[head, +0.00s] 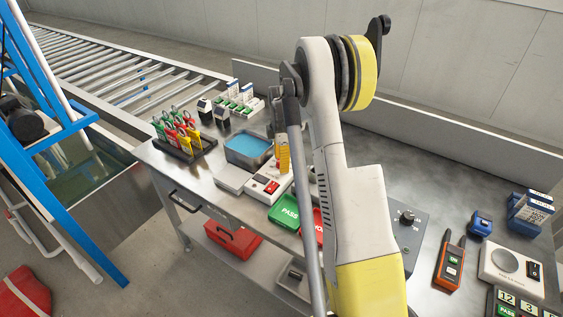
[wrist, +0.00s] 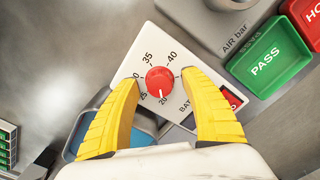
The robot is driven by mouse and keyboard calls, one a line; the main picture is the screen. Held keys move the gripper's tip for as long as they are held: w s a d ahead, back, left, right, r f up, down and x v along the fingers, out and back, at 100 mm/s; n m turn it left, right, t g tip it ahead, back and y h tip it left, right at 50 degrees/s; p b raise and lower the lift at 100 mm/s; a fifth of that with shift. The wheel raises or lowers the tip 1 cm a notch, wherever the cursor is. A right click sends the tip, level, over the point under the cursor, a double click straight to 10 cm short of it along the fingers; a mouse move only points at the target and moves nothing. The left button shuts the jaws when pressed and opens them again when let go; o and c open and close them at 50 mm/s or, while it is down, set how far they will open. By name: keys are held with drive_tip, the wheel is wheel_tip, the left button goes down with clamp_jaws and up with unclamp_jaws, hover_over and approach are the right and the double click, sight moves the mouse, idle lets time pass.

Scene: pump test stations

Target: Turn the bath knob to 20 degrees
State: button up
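The bath knob (wrist: 160,79) is a round red knob on a white panel (wrist: 150,45) printed with a scale up to 40. Its white mark points down in the wrist view, at or very near the printed 20. My gripper (wrist: 161,76) is open, with one yellow finger on each side of the knob; a gap shows between each fingertip and the knob. In the head view the white bath box (head: 256,190) stands in front of the blue-filled bath (head: 248,147); the knob cannot be made out there.
A green PASS tray (head: 285,212) and a red tray (head: 318,225) lie close to the box. A rack of coloured tools (head: 184,140) stands at the left. An orange handheld meter (head: 450,262) and a white dial unit (head: 511,268) are at the right.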

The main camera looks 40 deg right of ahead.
wheel_tip(320, 180, up, 12)
idle(0.5)
idle(0.4)
